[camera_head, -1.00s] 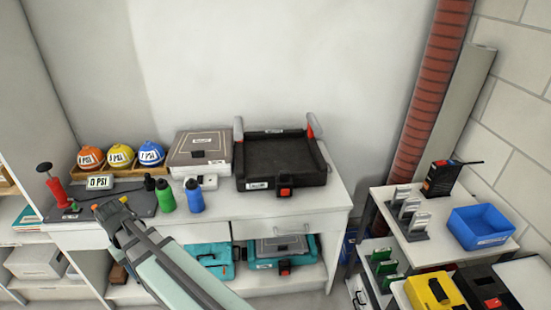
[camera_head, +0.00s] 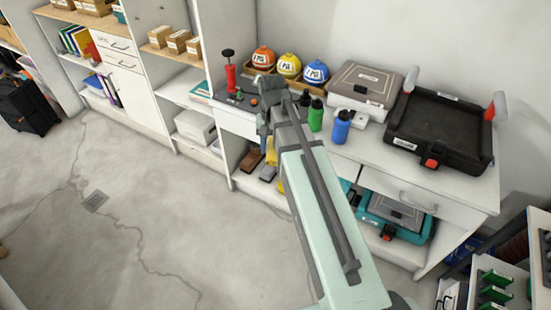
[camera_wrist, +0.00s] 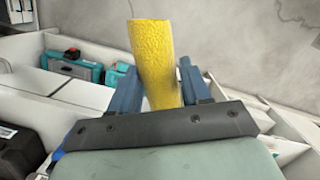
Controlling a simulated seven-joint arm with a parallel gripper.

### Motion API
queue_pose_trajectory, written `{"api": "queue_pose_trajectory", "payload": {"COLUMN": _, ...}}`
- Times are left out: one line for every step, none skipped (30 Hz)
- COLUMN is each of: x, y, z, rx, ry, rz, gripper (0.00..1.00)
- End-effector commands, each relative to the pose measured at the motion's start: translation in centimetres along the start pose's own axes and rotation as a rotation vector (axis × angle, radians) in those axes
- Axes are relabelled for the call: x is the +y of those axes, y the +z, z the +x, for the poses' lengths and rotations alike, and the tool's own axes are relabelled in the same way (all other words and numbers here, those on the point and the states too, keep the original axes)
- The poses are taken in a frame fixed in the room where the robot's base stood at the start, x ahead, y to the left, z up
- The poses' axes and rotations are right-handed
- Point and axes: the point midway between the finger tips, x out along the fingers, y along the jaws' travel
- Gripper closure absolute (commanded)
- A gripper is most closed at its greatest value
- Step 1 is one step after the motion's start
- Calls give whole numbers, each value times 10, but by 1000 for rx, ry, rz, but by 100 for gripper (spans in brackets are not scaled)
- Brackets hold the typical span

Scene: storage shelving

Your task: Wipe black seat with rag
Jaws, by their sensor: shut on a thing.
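A yellow rag (camera_wrist: 155,60) is clamped between the blue fingers of my gripper (camera_wrist: 162,88) in the wrist view and sticks out past their tips. In the head view my gripper (camera_head: 267,140) is in front of the counter's left part, mostly hidden by my wrist, with a bit of yellow beside it.
Teal cases (camera_head: 400,213) lie on the shelf below. The floor (camera_head: 130,230) at left is open.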

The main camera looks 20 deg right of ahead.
Motion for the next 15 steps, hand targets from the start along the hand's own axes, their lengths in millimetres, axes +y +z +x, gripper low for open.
{"api": "queue_pose_trajectory", "payload": {"x": 1, "y": -6, "z": -16, "rx": 3, "ry": -8, "rz": 44, "gripper": 81}}
{"api": "queue_pose_trajectory", "payload": {"x": 3, "y": -8, "z": -24, "rx": 3, "ry": -12, "rz": 72, "gripper": 81}}
{"api": "queue_pose_trajectory", "payload": {"x": 7, "y": -10, "z": -35, "rx": 2, "ry": -17, "rz": 108, "gripper": 81}}
{"api": "queue_pose_trajectory", "payload": {"x": 10, "y": -13, "z": -43, "rx": 2, "ry": -21, "rz": 133, "gripper": 81}}
{"api": "queue_pose_trajectory", "payload": {"x": 15, "y": -16, "z": -51, "rx": 1, "ry": -24, "rz": 161, "gripper": 81}}
{"api": "queue_pose_trajectory", "payload": {"x": 25, "y": -22, "z": -63, "rx": 1, "ry": -30, "rz": 200, "gripper": 81}}
{"api": "queue_pose_trajectory", "payload": {"x": 33, "y": -25, "z": -70, "rx": 0, "ry": -34, "rz": 225, "gripper": 81}}
{"api": "queue_pose_trajectory", "payload": {"x": 41, "y": -28, "z": -74, "rx": -1, "ry": -37, "rz": 248, "gripper": 81}}
{"api": "queue_pose_trajectory", "payload": {"x": 51, "y": -32, "z": -80, "rx": -2, "ry": -40, "rz": 274, "gripper": 81}}
{"api": "queue_pose_trajectory", "payload": {"x": 59, "y": -35, "z": -83, "rx": -2, "ry": -43, "rz": 292, "gripper": 81}}
{"api": "queue_pose_trajectory", "payload": {"x": 67, "y": -38, "z": -86, "rx": -3, "ry": -45, "rz": 309, "gripper": 81}}
{"api": "queue_pose_trajectory", "payload": {"x": 78, "y": -43, "z": -89, "rx": -3, "ry": -49, "rz": 331, "gripper": 81}}
{"api": "queue_pose_trajectory", "payload": {"x": 86, "y": -46, "z": -91, "rx": -3, "ry": -51, "rz": 346, "gripper": 81}}
{"api": "queue_pose_trajectory", "payload": {"x": 94, "y": -49, "z": -93, "rx": -3, "ry": -53, "rz": 361, "gripper": 81}}
{"api": "queue_pose_trajectory", "payload": {"x": 105, "y": -53, "z": -95, "rx": -4, "ry": -56, "rz": 380, "gripper": 81}}
